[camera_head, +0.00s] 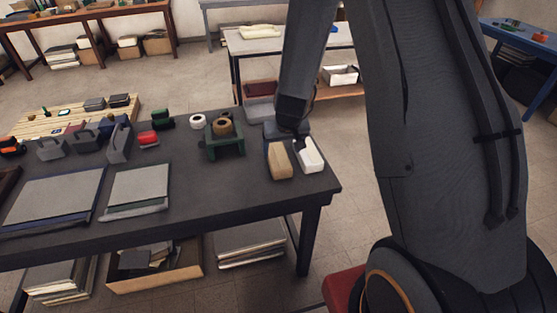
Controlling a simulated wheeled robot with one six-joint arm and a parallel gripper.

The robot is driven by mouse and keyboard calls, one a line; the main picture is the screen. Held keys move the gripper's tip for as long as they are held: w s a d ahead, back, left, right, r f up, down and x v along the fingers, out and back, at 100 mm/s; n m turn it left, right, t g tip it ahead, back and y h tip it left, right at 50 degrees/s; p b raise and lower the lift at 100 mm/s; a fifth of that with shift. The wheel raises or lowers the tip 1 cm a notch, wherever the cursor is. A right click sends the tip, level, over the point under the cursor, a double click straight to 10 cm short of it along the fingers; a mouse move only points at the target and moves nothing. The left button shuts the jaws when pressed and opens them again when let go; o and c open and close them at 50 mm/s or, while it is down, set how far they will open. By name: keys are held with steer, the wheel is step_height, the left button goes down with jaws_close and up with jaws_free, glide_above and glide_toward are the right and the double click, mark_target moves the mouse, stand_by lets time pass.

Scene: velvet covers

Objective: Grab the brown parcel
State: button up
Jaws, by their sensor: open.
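A tan-brown block, which looks like the brown parcel (280,161), lies near the right end of the dark workbench (205,185). A white object (310,156) lies close to its right. My gripper (289,141) is open and points down at the far ends of these two things. My arm comes down from the top of the picture. The fingertips are dark and hard to make out, and I cannot tell whether they touch the parcel. The far end of the parcel is partly hidden by my gripper.
A green stand (224,142) with a brown roll (222,125) is left of the parcel. A white roll (196,121), a red item (149,138) and grey panels (138,184) are farther left. A bare strip lies along the bench front. Another table (290,42) stands behind.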

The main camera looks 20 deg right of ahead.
mark_target(278, 155)
steer(key=shift+a+b+x, duration=0.2)
steer(key=shift+b+x, duration=0.05)
steer(key=shift+x, duration=1.3)
steer(key=shift+a+b+x, duration=0.2)
steer(key=shift+b+x, duration=0.05)
steer(key=shift+x, duration=1.35)
steer(key=shift+w+r, duration=0.1)
steer(key=c, duration=1.4)
